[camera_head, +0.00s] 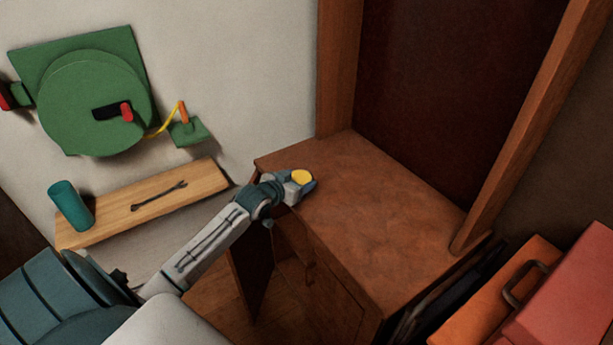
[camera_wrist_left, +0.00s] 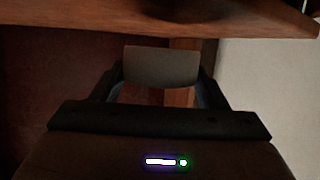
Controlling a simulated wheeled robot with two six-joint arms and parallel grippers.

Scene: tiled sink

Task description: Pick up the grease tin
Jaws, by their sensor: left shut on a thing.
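The grease tin, with a yellow top (camera_head: 302,176), is between the fingers of my left gripper (camera_head: 299,186) at the near left corner of the brown cabinet top (camera_head: 370,205). In the left wrist view the tin shows as a dull grey-brown side (camera_wrist_left: 160,66) with a dark finger on each side of it. My left gripper is shut on the tin. I cannot tell whether the tin touches the cabinet top. My right gripper is in neither view.
A wooden wall shelf (camera_head: 205,178) carries a teal cylinder (camera_head: 71,206) and a wrench (camera_head: 159,196). A green round device (camera_head: 85,90) is on the wall above. The cabinet door (camera_head: 250,275) stands open. Orange (camera_head: 490,300) and red (camera_head: 570,295) cases lie at right. The cabinet top is otherwise clear.

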